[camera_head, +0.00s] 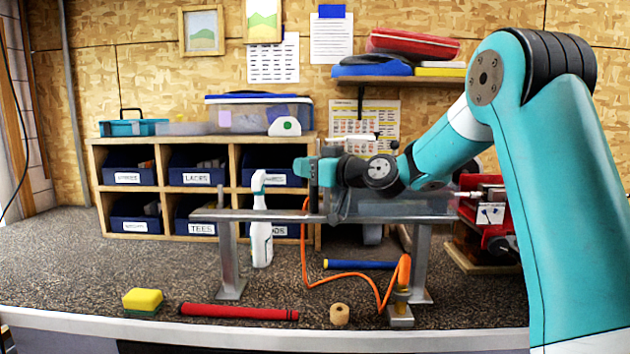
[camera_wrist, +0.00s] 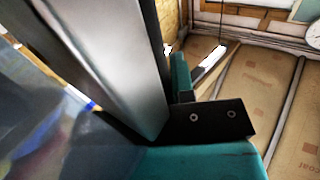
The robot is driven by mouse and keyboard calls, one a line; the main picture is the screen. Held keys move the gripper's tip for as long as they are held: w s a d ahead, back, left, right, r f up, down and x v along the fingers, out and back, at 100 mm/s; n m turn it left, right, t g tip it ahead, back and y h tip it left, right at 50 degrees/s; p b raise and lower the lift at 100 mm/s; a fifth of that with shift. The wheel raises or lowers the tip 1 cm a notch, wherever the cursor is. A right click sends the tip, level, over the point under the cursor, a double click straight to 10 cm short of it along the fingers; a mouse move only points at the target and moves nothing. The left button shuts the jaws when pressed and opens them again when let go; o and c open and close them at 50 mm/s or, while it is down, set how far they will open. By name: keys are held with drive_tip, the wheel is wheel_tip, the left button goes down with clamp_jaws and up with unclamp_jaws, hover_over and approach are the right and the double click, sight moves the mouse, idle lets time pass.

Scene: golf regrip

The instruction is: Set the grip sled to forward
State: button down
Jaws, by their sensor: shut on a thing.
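A metal rail (camera_head: 270,215) runs level on two grey posts above the bench. My gripper (camera_head: 312,171) is at the middle of the rail, just above it, reaching in from the right. It is shut on a narrow dark upright piece (camera_head: 313,198) that seems to belong to the grip sled; the fingers hide much of it. In the wrist view, a broad grey metal bar (camera_wrist: 105,50) stands close beside my gripper's black and teal finger. The sled's setting cannot be read.
A white spray bottle (camera_head: 261,230) stands close to the rail's left part. An orange hose (camera_head: 348,275) loops below to a fitting at the right post. A red grip (camera_head: 238,312), a yellow sponge (camera_head: 143,299) and a tape roll (camera_head: 339,314) lie in front. A red vise (camera_head: 487,225) stands right.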

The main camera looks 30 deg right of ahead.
drive_tip(key=shift+s+d+r, duration=0.15)
drive_tip(key=shift+s+d, duration=0.1)
drive_tip(key=shift+d, duration=0.4)
drive_tip(key=c, duration=1)
unclamp_jaws()
drive_tip(key=shift+o, duration=0.2)
drive_tip(key=b+v, duration=0.6)
drive_tip(key=v, duration=1.1)
drive_tip(key=shift+s, duration=0.2)
